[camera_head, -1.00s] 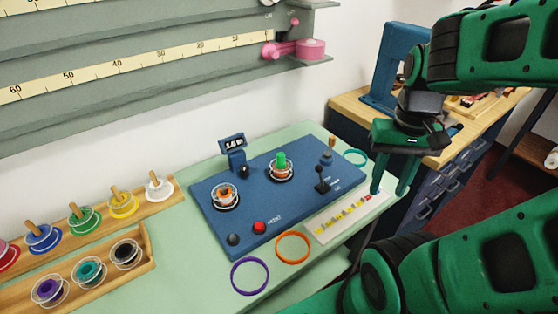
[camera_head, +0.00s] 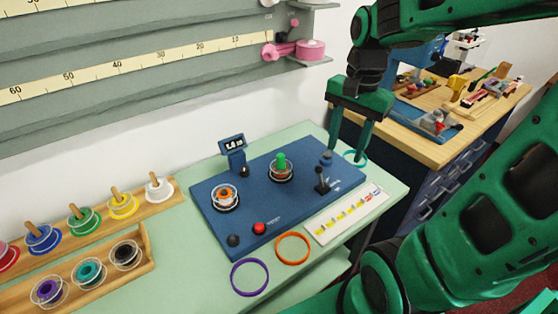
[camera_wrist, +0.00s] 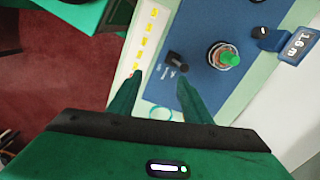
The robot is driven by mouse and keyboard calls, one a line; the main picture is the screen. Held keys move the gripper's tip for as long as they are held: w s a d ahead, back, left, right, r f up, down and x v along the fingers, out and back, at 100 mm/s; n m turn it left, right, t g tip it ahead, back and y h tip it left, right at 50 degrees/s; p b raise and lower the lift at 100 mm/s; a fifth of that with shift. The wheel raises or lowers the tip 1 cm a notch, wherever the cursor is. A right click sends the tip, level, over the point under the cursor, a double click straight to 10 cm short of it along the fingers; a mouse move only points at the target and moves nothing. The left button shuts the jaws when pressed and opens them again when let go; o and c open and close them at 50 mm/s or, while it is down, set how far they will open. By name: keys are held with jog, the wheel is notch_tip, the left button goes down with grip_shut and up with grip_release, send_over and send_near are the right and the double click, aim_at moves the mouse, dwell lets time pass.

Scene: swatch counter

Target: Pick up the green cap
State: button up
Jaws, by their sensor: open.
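The green cap (camera_head: 281,160) sits upright on top of a spool in a clear holder on the blue panel (camera_head: 218,241). In the wrist view the green cap (camera_wrist: 229,58) shows from above, up and to the right of my fingers. My gripper (camera_head: 346,156) is open and empty, pointing down over the right end of the panel, to the right of the cap and apart from it. In the wrist view my gripper (camera_wrist: 154,88) has its two fingers spread, with a black lever near the right fingertip.
A second spool (camera_head: 224,196) and a small display (camera_head: 232,144) stand on the panel. A black lever (camera_head: 321,180) rises between cap and gripper. A teal ring (camera_head: 361,160) lies by my fingers. Orange (camera_head: 293,248) and purple (camera_head: 249,277) rings lie in front.

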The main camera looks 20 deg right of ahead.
jog(key=w+a+m+y, duration=0.1)
jog(key=w+a+m, duration=0.6)
jog(key=w+a, duration=0.45)
send_over(280, 155)
notch_tip(280, 155, down, 4)
jog(key=shift+w+d+f, duration=0.1)
jog(key=shift+f, duration=0.15)
jog(key=f, duration=0.4)
jog(key=shift+s+f, duration=0.15)
jog(key=shift+s, duration=0.05)
jog(key=shift+w+f, duration=0.1)
jog(key=shift+f, duration=0.55)
jog(key=shift+c, duration=0.4)
grip_shut()
jog(key=shift+r, duration=0.1)
